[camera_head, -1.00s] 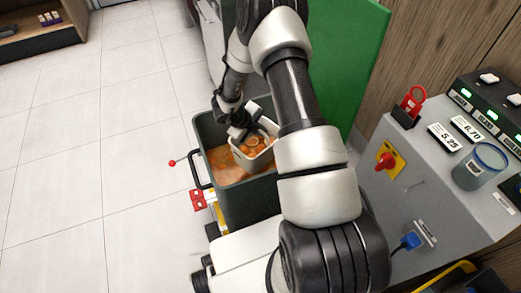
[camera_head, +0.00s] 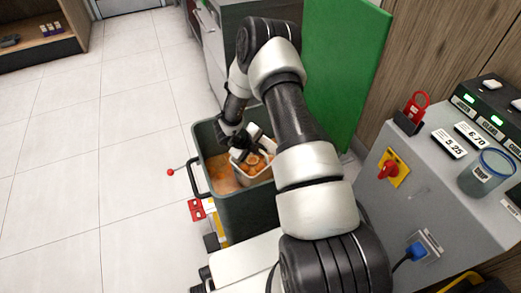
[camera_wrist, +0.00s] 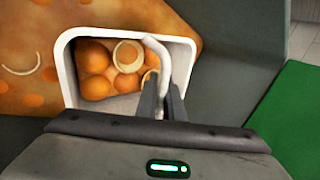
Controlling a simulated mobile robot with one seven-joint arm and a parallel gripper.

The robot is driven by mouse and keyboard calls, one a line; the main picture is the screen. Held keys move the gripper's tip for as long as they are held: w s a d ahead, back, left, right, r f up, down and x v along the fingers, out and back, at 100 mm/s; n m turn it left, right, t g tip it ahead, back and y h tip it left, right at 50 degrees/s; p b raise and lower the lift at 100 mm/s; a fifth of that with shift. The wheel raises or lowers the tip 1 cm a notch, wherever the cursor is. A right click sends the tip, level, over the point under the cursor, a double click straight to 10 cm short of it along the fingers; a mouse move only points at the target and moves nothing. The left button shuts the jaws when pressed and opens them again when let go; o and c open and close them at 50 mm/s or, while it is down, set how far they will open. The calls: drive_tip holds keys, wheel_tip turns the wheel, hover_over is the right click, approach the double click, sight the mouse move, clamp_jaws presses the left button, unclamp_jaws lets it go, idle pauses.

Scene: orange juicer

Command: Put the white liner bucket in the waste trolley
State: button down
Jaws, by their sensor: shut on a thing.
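The white liner bucket (camera_wrist: 67,75) holds several orange pieces, one showing a pale ring. In the head view the bucket (camera_head: 240,170) is inside the dark green waste trolley (camera_head: 246,208), towards its right side. In the head view my gripper (camera_head: 243,146) reaches down into the trolley's open top. Orange contents (camera_head: 221,178) show in the trolley beside the bucket. The wrist view cannot show whether the bucket's base touches them.
A green panel (camera_head: 345,70) stands right of the trolley. A grey control cabinet (camera_head: 390,215) with a red knob and a small cup (camera_head: 486,172) is at the right. The trolley's black handle (camera_head: 193,178) sticks out left. The tiled floor (camera_head: 70,190) at left is clear.

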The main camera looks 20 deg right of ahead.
drive_tip(key=c, duration=2.3)
unclamp_jaws()
drive_tip(key=shift+f, duration=0.25)
drive_tip(key=o, duration=0.4)
drive_tip(key=shift+r, duration=0.15)
